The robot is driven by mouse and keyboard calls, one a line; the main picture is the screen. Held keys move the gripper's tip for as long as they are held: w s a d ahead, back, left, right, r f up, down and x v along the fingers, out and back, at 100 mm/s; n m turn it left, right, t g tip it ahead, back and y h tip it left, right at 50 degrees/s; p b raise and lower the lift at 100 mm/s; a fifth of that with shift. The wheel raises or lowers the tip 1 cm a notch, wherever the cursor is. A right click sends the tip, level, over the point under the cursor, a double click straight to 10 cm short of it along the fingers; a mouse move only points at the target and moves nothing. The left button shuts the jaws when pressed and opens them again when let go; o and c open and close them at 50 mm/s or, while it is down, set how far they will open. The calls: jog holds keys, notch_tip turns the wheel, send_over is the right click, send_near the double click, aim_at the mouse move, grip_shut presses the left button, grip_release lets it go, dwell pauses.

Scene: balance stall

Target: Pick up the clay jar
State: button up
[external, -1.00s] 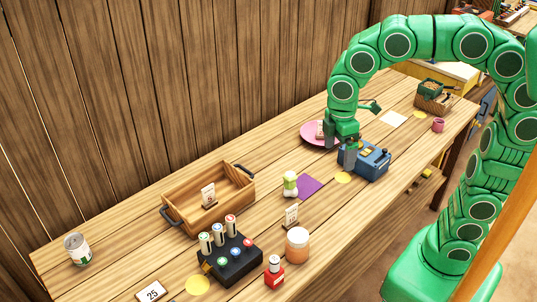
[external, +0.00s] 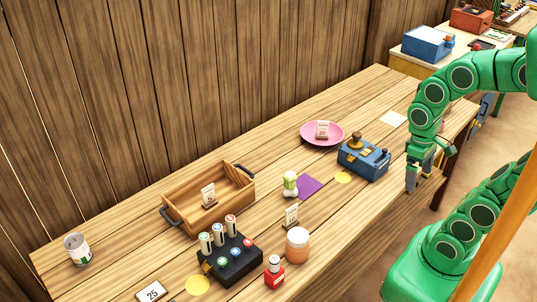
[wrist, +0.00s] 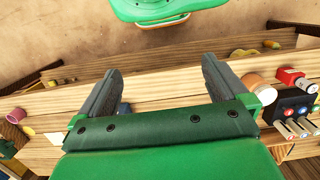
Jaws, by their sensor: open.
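The round jar with an orange-brown body and a paler top, which looks like the clay jar (external: 297,244), stands upright near the table's front edge in the external view. It also shows at the right of the wrist view (wrist: 258,88). My gripper (external: 412,187) points down by the table's front edge, well to the right of the jar and apart from it. In the wrist view my gripper (wrist: 161,68) has its two fingers spread wide with nothing between them.
A red bottle (external: 274,272), a black box with upright cylinders (external: 232,258) and a price card (external: 291,216) stand close around the jar. A blue device (external: 363,160) with a brown knob-like piece lies between jar and gripper. A wooden tray (external: 178,217) is farther back.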

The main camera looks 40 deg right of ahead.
dwell(0.4)
jog(key=m+g+y, duration=0.2)
jog(key=m+y, duration=1.1)
jog(key=m, duration=0.1)
send_near(293, 247)
jog(key=shift+s+a+r, duration=0.1)
jog(key=shift+s+r, duration=0.1)
jog(key=shift+s, duration=0.25)
jog(key=shift+s+a+r, duration=0.1)
jog(key=shift+s+r, duration=0.1)
jog(key=shift+s, duration=0.25)
jog(key=shift+w+a+f+m, duration=0.1)
jog(key=shift+a+f+m, duration=0.3)
jog(key=shift+a+f, duration=0.7)
jog(key=shift+w+x, duration=0.2)
jog(key=shift+x, duration=1.15)
jog(key=shift+w+x, duration=0.15)
jog(key=shift+x, duration=1.25)
